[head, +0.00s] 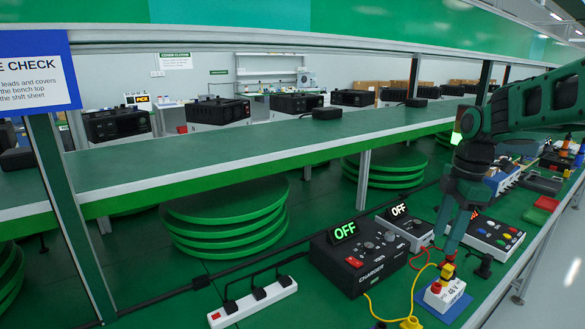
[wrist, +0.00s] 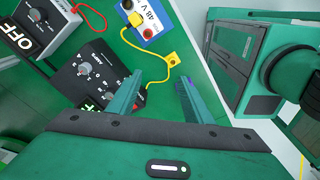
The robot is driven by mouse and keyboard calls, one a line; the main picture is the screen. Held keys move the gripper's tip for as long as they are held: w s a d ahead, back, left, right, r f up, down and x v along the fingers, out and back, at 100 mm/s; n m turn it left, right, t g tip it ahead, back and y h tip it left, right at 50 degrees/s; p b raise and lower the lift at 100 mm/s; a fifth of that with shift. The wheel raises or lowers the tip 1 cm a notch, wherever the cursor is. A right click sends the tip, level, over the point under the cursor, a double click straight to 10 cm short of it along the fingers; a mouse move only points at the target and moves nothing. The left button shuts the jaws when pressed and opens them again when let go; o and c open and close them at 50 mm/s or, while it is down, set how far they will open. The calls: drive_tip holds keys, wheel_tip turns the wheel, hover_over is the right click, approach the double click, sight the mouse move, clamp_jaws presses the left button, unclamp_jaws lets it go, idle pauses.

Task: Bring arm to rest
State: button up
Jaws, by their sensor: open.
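My arm reaches in from the right edge of the head view and bends down over the bench. My gripper (head: 452,245) points down near the small 48 V box (head: 446,294). In the wrist view my gripper (wrist: 158,83) has its two green fingers apart, with nothing held between them. A yellow plug (wrist: 171,59) on a yellow lead lies beyond the fingertips. In the head view the lead's yellow plug (head: 411,323) lies at the bottom edge.
A black charger (head: 350,270) with a lit OFF sign stands left of the gripper, with another OFF unit (head: 405,230) behind it. A white power strip (head: 250,303) lies further left. A panel with coloured buttons (head: 495,236) is to the right. A long shelf (head: 270,145) crosses behind.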

drive_tip(key=s+d+f+m, duration=0.1)
drive_tip(key=s+f+m, duration=0.1)
drive_tip(key=s+m, duration=0.5)
drive_tip(key=s+d+f+m, duration=0.2)
drive_tip(key=s+m, duration=0.6)
drive_tip(key=s, duration=0.3)
drive_tip(key=s+d+f+m, duration=0.2)
drive_tip(key=s+m, duration=0.5)
drive_tip(key=s, duration=0.3)
drive_tip(key=shift+m+h, duration=0.4)
drive_tip(key=shift+w, duration=0.1)
drive_tip(key=shift+w+f, duration=0.25)
drive_tip(key=shift+w, duration=0.35)
